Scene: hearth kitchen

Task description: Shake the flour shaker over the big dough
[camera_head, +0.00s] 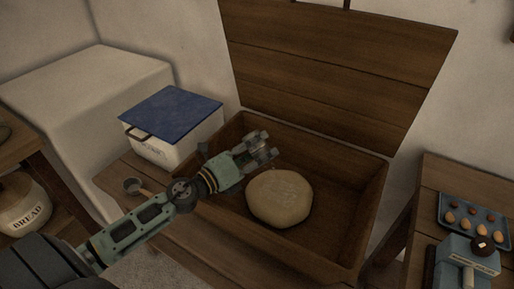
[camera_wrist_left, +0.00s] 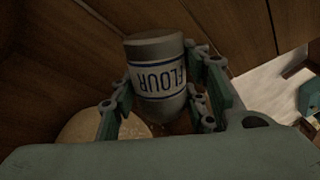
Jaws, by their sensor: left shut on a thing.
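My left gripper (camera_head: 262,149) is shut on the flour shaker in the head view, above the left back part of the wooden trough (camera_head: 374,222). In the left wrist view, the flour shaker (camera_wrist_left: 156,82) is a grey cylinder with a white FLOUR label that appears upside down, held between the fingers of my left gripper (camera_wrist_left: 163,100). The big dough (camera_head: 280,198) is a pale round lump in the trough, just right of and below the gripper in the head view. The dough (camera_wrist_left: 85,140) shows partly behind the fingers in the wrist view. My right gripper is not in view.
The trough's lid (camera_head: 335,65) stands open against the wall. A blue tray of eggs (camera_head: 474,222) and a blue scale-like object (camera_head: 466,265) stand on the right table.

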